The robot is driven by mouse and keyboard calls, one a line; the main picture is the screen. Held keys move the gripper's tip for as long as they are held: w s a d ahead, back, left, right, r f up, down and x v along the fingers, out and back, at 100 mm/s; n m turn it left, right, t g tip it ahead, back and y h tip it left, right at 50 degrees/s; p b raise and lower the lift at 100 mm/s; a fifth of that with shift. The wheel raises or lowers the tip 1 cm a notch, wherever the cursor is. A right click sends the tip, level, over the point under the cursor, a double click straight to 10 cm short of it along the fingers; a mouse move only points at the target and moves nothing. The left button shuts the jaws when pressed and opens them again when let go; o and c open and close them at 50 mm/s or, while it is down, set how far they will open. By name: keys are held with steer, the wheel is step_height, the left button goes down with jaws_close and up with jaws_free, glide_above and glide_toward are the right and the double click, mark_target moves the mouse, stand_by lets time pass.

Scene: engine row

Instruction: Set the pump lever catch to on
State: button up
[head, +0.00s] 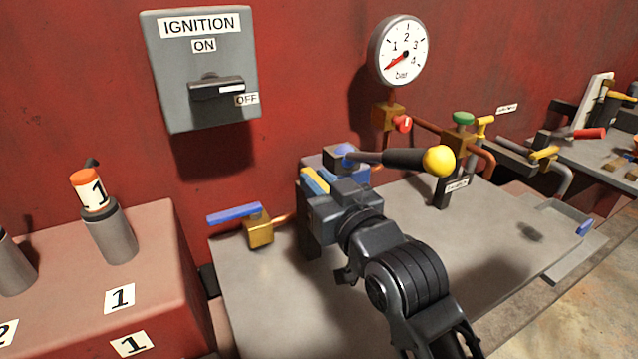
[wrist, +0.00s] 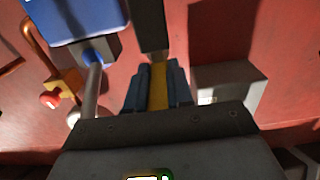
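A lever with a yellow ball knob (head: 438,161) and a black grip points right from a blue pivot (head: 345,152) at the back of the bench. A narrow yellow piece (head: 314,179), which looks like the catch, stands just left of the pivot. It also shows in the wrist view (wrist: 158,88), below a dark block (wrist: 150,22). My gripper (head: 321,183) has its blue fingertips on either side of the yellow piece, with no clear gap. Its fingertips also show in the wrist view (wrist: 158,95). The catch's base and any on mark are hidden.
A brass valve with a blue handle (head: 234,214) stands left of my gripper. A gauge (head: 402,50) and a red knob (head: 403,123) are behind the lever. An ignition box (head: 200,70) hangs on the red wall. The bench's front right is mostly clear.

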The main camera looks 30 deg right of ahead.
jaws_close()
steer(key=shift+d+f+n+y, duration=0.15)
steer(key=shift+n+y, duration=0.15)
steer(key=shift+y, duration=0.2)
steer(key=shift+d+n+y+b, duration=0.15)
steer(key=shift+n+y+b, duration=0.15)
steer(key=shift+y+b, duration=0.1)
steer(key=n+y+b, duration=0.1)
steer(key=y+b, duration=0.1)
steer(key=d+n+g+y+b, duration=0.1)
steer(key=n+y+b, duration=0.1)
steer(key=y+b, duration=0.1)
steer(key=shift+w, duration=0.2)
